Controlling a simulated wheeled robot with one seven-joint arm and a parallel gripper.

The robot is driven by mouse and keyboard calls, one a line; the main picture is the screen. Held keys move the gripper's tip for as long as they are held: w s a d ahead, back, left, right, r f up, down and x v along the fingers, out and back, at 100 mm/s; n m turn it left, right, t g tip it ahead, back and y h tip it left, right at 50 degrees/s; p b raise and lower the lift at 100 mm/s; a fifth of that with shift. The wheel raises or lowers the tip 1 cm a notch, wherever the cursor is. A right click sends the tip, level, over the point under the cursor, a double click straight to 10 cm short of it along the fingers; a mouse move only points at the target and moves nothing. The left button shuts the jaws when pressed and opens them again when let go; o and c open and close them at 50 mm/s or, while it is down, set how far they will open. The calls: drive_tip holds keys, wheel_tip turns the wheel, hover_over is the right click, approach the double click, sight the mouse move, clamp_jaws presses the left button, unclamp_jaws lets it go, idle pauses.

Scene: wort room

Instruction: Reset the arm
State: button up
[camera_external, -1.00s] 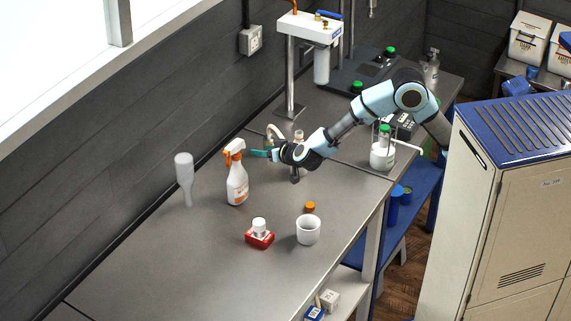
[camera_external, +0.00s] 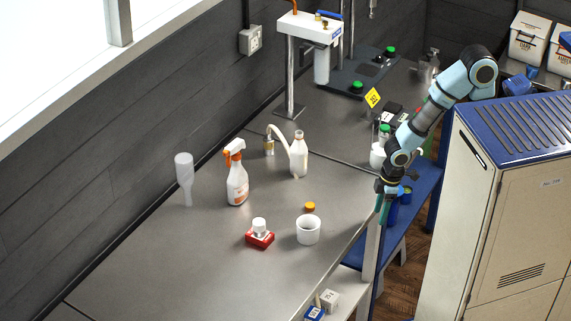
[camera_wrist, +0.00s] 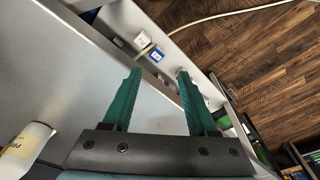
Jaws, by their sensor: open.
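My gripper (camera_external: 382,208) hangs at the right edge of the steel bench (camera_external: 190,262), with its fingers pointing down. In the wrist view my gripper (camera_wrist: 156,76) shows two green fingers spread apart with nothing between them. Below and beyond the fingers are the bench edge, a lower shelf and the wooden floor. My arm reaches in from the upper right, above the cabinet side of the bench.
A beige cabinet (camera_external: 510,215) stands at right.

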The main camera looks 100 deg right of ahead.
wheel_tip(320, 180, up, 16)
drive_tip(key=p, duration=1.5)
wheel_tip(320, 180, down, 4)
drive_tip(key=b, duration=0.4)
drive_tip(key=shift+f, duration=0.25)
